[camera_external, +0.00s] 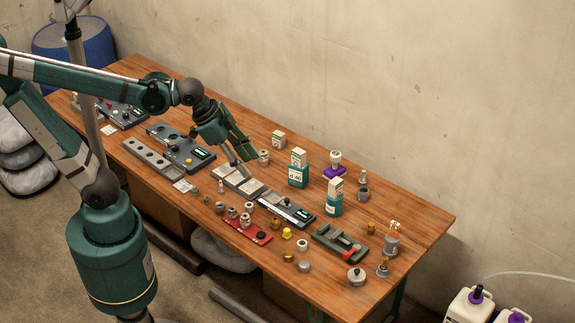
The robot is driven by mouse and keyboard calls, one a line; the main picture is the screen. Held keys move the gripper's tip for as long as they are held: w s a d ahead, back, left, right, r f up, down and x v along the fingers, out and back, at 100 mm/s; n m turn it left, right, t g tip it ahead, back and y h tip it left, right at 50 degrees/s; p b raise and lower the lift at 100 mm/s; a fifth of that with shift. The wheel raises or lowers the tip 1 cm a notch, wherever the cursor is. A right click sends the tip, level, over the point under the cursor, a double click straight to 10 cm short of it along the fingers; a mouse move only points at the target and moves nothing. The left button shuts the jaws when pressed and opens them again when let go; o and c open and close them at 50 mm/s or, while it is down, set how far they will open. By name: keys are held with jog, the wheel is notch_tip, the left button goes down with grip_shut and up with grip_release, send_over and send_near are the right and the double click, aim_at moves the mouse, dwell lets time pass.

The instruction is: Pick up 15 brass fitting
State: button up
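Several small brass-coloured fittings are on the wooden table: one (371,228) at the right, one (358,226) near the vise and one (288,257) near the front edge. A brighter yellow piece (286,233) sits between them. No number 15 is readable on any of them, so I cannot tell which is the named fitting. My gripper (246,158) points down over the middle of the table, above and behind a light grey block tray, left of these pieces. Its fingers are small here, and I cannot tell whether they are apart or hold anything.
A red tray (248,230) with fittings, a dark green vise (338,243) and a black instrument (286,211) lie on the table. Small metal parts crowd the front. Bare wood shows at the right end.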

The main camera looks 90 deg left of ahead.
jog(key=w+a+m+g, duration=0.2)
jog(key=w+m, duration=0.2)
jog(key=w, duration=1)
jog(key=m+g+b, duration=0.1)
jog(key=m+g, duration=0.3)
jog(key=m, duration=0.6)
send_over(371, 224)
notch_tip(371, 224, down, 32)
jog(key=shift+s+d+r, duration=0.1)
jog(key=shift+d+r, duration=0.05)
jog(key=shift+r, duration=0.05)
jog(key=shift+f, duration=0.5)
jog(key=shift+f, duration=0.1)
jog(key=shift+f, duration=1.2)
jog(key=shift+f, duration=0.1)
